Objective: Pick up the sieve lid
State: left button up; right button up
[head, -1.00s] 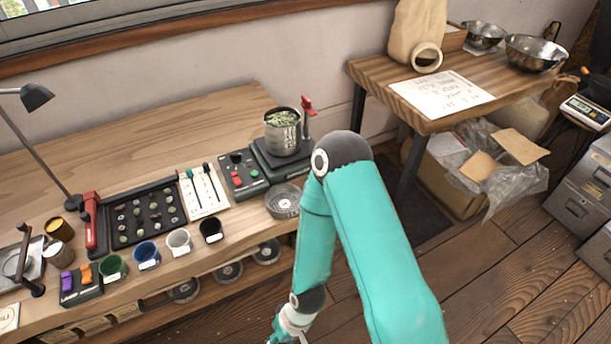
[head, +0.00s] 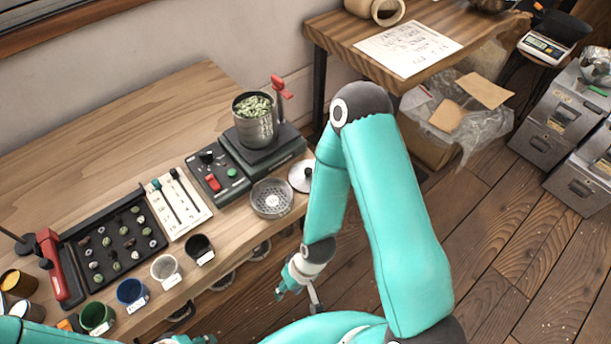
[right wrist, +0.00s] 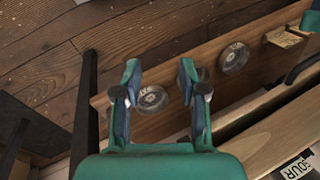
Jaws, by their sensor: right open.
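A round silver lid with a dark knob (head: 302,177), which looks like the sieve lid, lies near the bench's front right corner, partly behind my right arm. A perforated metal sieve (head: 271,198) sits just left of it. My right gripper (head: 297,289) is open and empty, low in front of the bench and below the lid. In the right wrist view its two fingers (right wrist: 160,72) stand apart with nothing between them; the lid is not identifiable there. Teal parts of my left arm show at the bottom left edge, where its gripper (head: 186,340) is mostly cut off.
A scale with a metal cup of green beans (head: 254,125) stands behind the sieve. Small cups (head: 166,270) line the bench's front edge. Round discs (right wrist: 233,57) sit on the shelf below.

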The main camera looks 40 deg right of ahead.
jog(key=shift+o, duration=1)
jog(key=w+d+r+n+b, duration=0.1)
jog(key=w+d+r+n, duration=0.1)
jog(key=w+d+r, duration=0.2)
jog(key=w+d+r+n+h+b, duration=0.1)
jog(key=w+d+r+n+b, duration=0.1)
jog(key=w+d+r, duration=0.3)
jog(key=w+d+r+n+h+b, duration=0.1)
jog(key=w+d+r, duration=0.4)
jog(key=r, duration=0.5)
jog(key=shift+d+n+g+b, duration=0.3)
jog(key=shift+d+n+b, duration=0.1)
jog(key=shift+d, duration=0.65)
jog(key=w+d+r+t+h+b, duration=0.1)
jog(key=d+r, duration=0.2)
jog(key=r, duration=0.2)
jog(key=w+d+r+t+b, duration=0.1)
jog(key=d+r+t, duration=0.1)
jog(key=r, duration=0.3)
send_over(309, 170)
jog(key=s, duration=0.1)
jog(key=shift+m, duration=0.3)
jog(key=f, duration=1)
jog(key=shift+s+d+f, duration=0.1)
jog(key=shift+d, duration=0.1)
jog(key=shift+x, duration=2.6)
jog(key=shift+s, duration=0.1)
jog(key=shift+c, duration=0.3)
